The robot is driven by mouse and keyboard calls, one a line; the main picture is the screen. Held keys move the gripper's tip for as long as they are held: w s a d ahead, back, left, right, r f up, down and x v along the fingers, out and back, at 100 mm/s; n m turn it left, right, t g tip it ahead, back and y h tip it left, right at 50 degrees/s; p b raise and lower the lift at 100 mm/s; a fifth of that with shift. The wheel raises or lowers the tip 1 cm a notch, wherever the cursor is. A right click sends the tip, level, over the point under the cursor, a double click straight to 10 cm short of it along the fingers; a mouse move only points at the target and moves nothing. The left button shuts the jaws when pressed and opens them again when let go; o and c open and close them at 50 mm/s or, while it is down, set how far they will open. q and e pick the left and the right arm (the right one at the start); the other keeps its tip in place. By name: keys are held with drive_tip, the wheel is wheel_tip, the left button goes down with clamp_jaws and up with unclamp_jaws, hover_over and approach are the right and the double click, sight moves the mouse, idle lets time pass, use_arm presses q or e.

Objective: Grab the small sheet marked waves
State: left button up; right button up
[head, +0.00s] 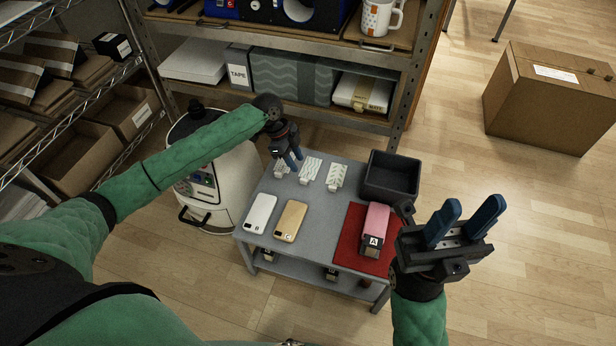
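Three small white patterned sheets lie in a row at the back of the grey table. The middle sheet (310,170) seems to bear wavy lines. The right sheet (336,178) has a different, leaf- or chevron-like pattern. The left sheet (281,170) is partly hidden by my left gripper, so its marking is unclear. My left gripper (292,164) points down over the left sheet, just left of the middle one; its blue fingers are too small to judge their gap or contact. My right gripper (464,218) is open and empty, fingers apart, right of the table.
A shelf stands behind; a white round robot (213,170) stands left.

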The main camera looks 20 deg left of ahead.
sight(304, 179)
use_arm(q)
drive_tip(key=x, duration=0.2)
drive_tip(key=b+x, duration=0.1)
drive_tip(key=x, duration=0.1)
drive_tip(key=s+b+x, duration=0.1)
drive_tip(key=x, duration=0.2)
drive_tip(key=shift+a+f, duration=0.1)
drive_tip(key=shift+f, duration=0.05)
clamp_jaws()
